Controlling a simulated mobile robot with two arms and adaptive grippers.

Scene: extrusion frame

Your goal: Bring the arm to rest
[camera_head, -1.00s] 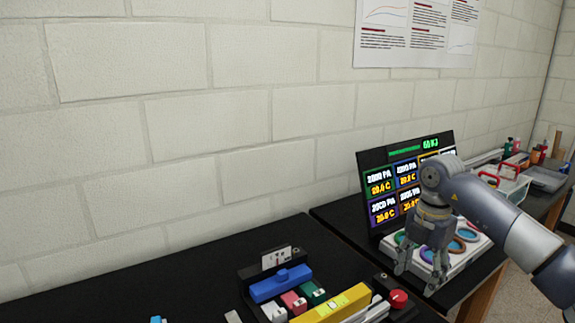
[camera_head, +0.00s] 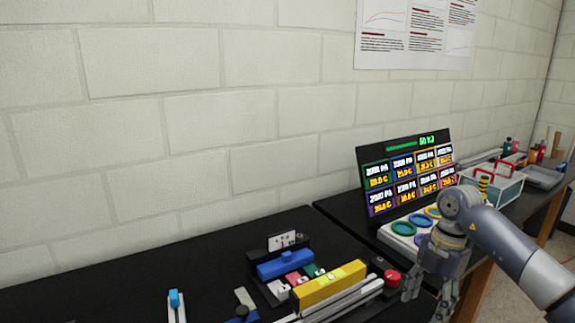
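My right arm comes in from the right. Its gripper (camera_head: 432,298) points down at the front edge of the black bench, in front of the white panel with coloured rings (camera_head: 404,228). The gripper's fingers are spread apart, and I see nothing between them. The gripper is to the right of the red knob (camera_head: 392,278) and apart from the display screen (camera_head: 408,172). My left arm and gripper are not in view.
A fixture with a blue block (camera_head: 285,264) and a yellow bar (camera_head: 328,286) stands on the bench. A blue-topped lever (camera_head: 174,300) is at the front left. A white bin with red handles (camera_head: 490,187) stands farther right. The bench's back left is clear.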

